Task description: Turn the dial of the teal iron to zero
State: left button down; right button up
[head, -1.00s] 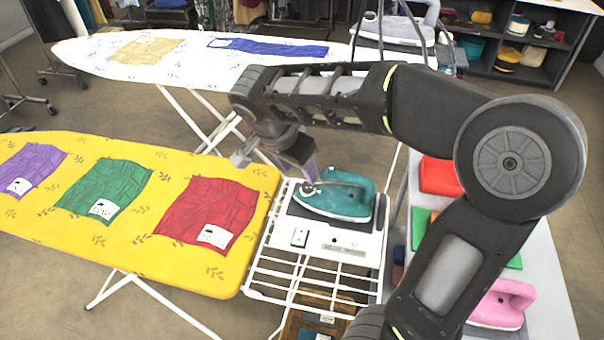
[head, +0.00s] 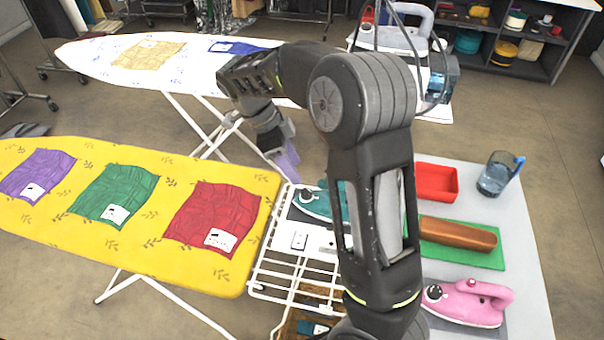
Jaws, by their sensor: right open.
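The teal iron (head: 322,206) lies on a pale panel at the end of the yellow ironing board. My right arm hides its right part. Its dark, round dial (head: 307,195) shows at the iron's left end; its setting is too small to read. My right gripper (head: 262,148) is open and empty, above and to the left of the dial, apart from the iron. One finger looks purple and points down toward the iron. My left gripper is not in view.
The yellow board (head: 150,215) holds purple, green and red cloths. A wire rack (head: 275,283) lies in front of the iron. On the right table stand a pink iron (head: 470,303), a red tray (head: 437,194) and a glass jug (head: 495,178). A white board (head: 110,58) stands behind.

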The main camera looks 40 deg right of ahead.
aim_at(306, 192)
jog(key=m, duration=0.3)
jog(key=shift+w+a+r+y, duration=0.1)
jog(key=shift+a+r+y, duration=0.2)
jog(key=shift+a+r, duration=0.05)
jog(key=shift+f, duration=0.1)
jog(key=b+x, duration=0.2)
jog(key=x, duration=0.1)
jog(key=shift+d+f+b, duration=0.1)
jog(key=shift+b, duration=0.25)
jog(key=shift+p+x, duration=0.3)
jog(key=shift+x, duration=1.9)
jog(key=shift+c, duration=0.2)
